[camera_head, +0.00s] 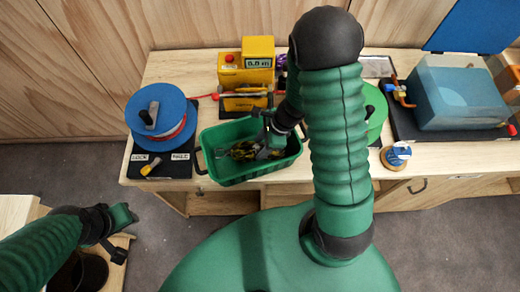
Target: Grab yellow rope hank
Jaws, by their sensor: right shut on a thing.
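The yellow rope hank (241,151) lies in the green bin (232,179), a yellow and dark bundle low inside it. My right gripper (266,153) reaches down into the bin from above and is shut on the hank at its right side. The fingertips and part of the hank are hidden by the gripper.
A blue reel (160,115) stands left of the bin. A yellow device (245,72) with a display stands behind it. A green reel (374,113), a small spool (396,156) and a blue translucent box (456,96) are to the right. My right arm hides the bench's middle.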

